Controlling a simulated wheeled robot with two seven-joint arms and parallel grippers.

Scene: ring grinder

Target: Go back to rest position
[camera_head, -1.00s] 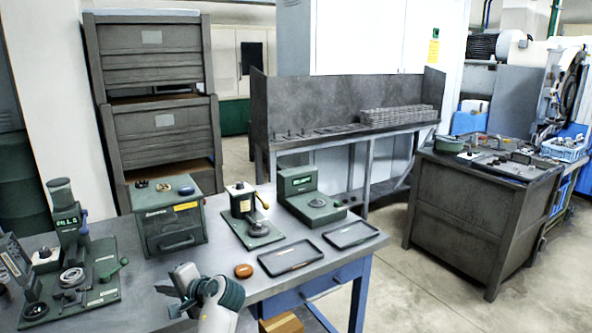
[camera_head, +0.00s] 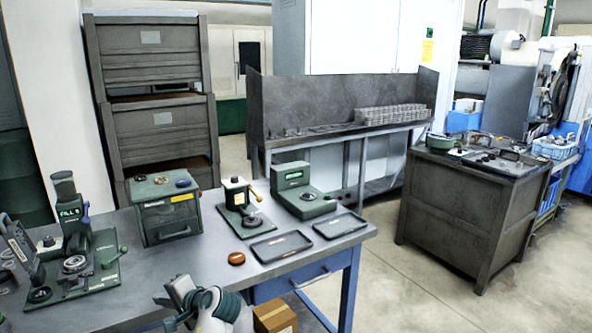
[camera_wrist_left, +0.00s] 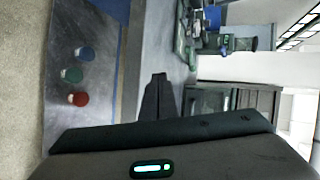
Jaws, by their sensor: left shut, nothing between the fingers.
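My left gripper (camera_head: 176,304) shows at the bottom of the head view, in front of the near edge of the grey workbench (camera_head: 200,262). Its fingers are together with nothing between them. In the left wrist view the closed dark fingers (camera_wrist_left: 157,98) stick out over the grey bench surface. My right gripper is in neither view.
The bench holds a measuring stand (camera_head: 75,235), a green drawer box (camera_head: 166,212), two gauge devices, two dark trays (camera_head: 281,246) and an orange-brown disc (camera_head: 236,258). A cardboard box (camera_head: 274,317) sits below the bench edge. Floor (camera_head: 385,285) is open at right.

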